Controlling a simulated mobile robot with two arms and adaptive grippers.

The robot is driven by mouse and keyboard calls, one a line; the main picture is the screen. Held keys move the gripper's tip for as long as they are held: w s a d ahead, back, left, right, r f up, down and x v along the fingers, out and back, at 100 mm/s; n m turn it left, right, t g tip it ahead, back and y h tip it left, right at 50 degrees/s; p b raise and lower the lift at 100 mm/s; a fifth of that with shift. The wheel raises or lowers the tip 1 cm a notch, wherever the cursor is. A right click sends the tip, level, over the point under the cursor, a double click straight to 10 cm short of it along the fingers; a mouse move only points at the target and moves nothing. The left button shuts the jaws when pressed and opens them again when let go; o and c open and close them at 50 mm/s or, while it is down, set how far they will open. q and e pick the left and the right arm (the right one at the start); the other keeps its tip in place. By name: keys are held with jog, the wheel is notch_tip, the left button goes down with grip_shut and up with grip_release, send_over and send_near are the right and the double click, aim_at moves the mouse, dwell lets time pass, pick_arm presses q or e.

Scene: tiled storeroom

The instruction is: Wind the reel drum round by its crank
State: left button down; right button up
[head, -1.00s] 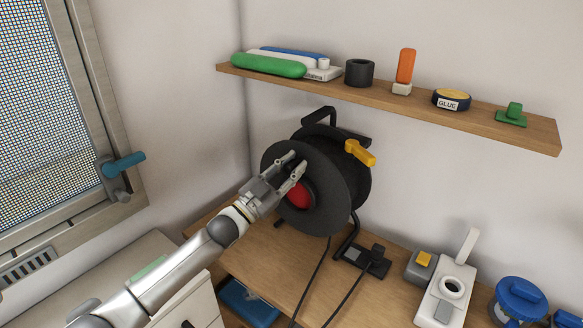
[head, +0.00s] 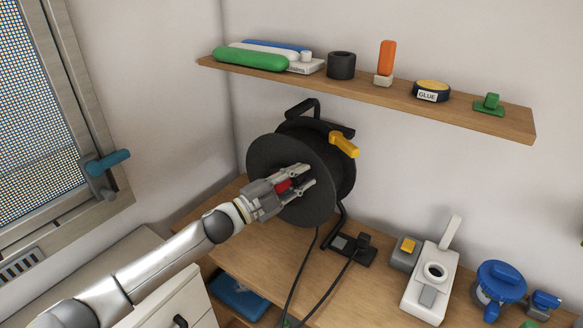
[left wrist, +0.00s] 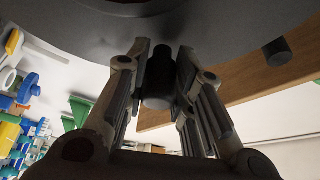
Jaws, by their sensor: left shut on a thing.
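The black reel drum (head: 268,152) stands upright in its frame on the wooden worktop, its round face toward me. Its red hub (head: 284,186) shows partly between the fingers of my left gripper (head: 308,176). The gripper lies across the right half of the drum face. In the left wrist view, the fingers are shut on a dark crank knob (left wrist: 158,88), close to the drum's dark face (left wrist: 210,22). In the head view the fingers hide the crank. A yellow lever (head: 344,144) sits at the frame's upper right. My right gripper is not in view.
A wooden shelf (head: 365,95) with several items runs above the reel. A dark socket block (head: 355,248), a white device (head: 430,285) and blue items (head: 498,283) are on the worktop to the right. Black cables (head: 305,275) trail forward. A window with a blue handle (head: 107,162) is left.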

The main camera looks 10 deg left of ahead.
aim_at(323, 209)
pick_arm(q)
jog(key=d+f+m, duration=0.1)
jog(key=m+g+p, duration=0.1)
jog(key=m, duration=0.1)
jog(key=shift+s+d+f+y, duration=0.3)
jog(key=shift+d+f, duration=0.05)
jog(key=shift+f, duration=0.05)
jog(key=shift+s+d+f+m+g+p, duration=0.15)
jog(key=shift+d+f+m+g+p, duration=0.2)
jog(key=shift+f+m, duration=0.45)
jog(key=shift+s+d+f+m+g+y+p, duration=0.1)
jog(key=shift+d+f+m+g+y+p, duration=0.15)
jog(key=shift+m, duration=0.2)
jog(key=shift+s+d+f+m+y+p, duration=0.15)
jog(key=shift+f+m+p, duration=0.1)
jog(key=shift+f+m, duration=0.15)
notch_tip(323, 209, down, 2)
jog(key=shift+d+f+m+y+p, duration=0.15)
jog(key=shift+m+y+p, duration=0.25)
jog(key=shift+m, duration=0.75)
notch_tip(323, 209, down, 2)
jog(key=shift+m+g+y, duration=0.3)
jog(key=shift+m+g, duration=0.1)
jog(key=shift+m, duration=0.2)
jog(key=shift+f, duration=0.65)
jog(key=c, duration=1.2)
grip_release()
jog(key=shift+a, duration=0.2)
jog(key=shift+c, duration=0.2)
jog(key=shift+r, duration=0.1)
